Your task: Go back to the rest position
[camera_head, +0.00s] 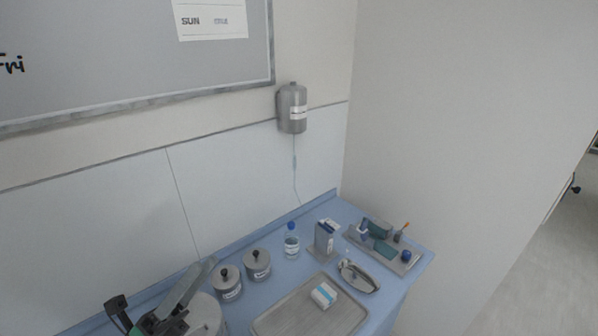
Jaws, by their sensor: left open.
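My left gripper (162,286) is at the lower left, its dark and grey fingers with green parts spread apart. Nothing shows between the fingers. It is above the left part of the blue counter (393,298), in front of a large metal canister (207,316), which it partly hides. I cannot tell whether it touches the canister. The rest of my left arm is cut off by the lower edge. My right gripper is not in view.
Two small lidded jars (229,283), a blue-capped bottle (291,242) and a box (323,239) stand along the wall. A metal tray (268,327) holds a white-and-blue pack (323,295). A kidney dish (358,277) and a loaded tray (398,266) are at the right.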

